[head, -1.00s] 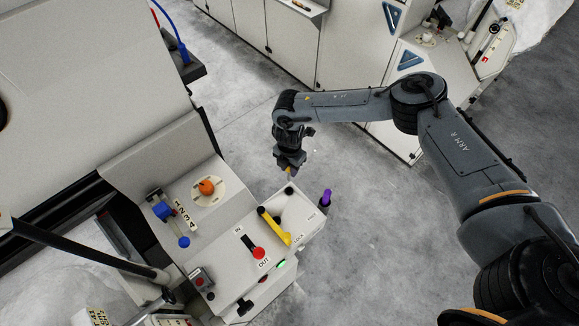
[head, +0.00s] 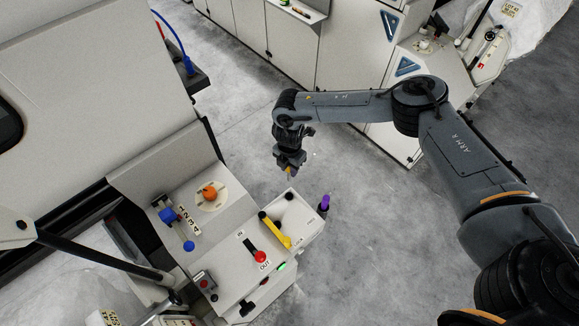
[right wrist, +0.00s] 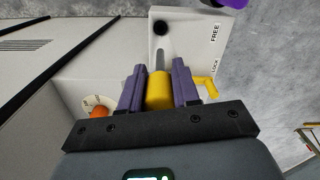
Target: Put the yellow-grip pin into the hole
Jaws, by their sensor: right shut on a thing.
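The yellow-grip pin (right wrist: 159,92) is between the purple fingers of my right gripper (right wrist: 159,86) in the right wrist view. Its grey shaft points away from me toward a dark round hole (right wrist: 160,28) in the pale panel, and the tip appears apart from the hole. In the head view my right gripper (head: 289,168) is above the panel's far corner, with a bit of yellow below its fingers. The hole (head: 289,196) shows just below it on the panel. My right gripper is shut on the pin. My left gripper is not in view.
A yellow lever (head: 275,230) lies on the panel near the hole, marked FREE and LOCK in the right wrist view. A purple-grip item (head: 324,203) stands at the panel's right edge. Floor is open to the right.

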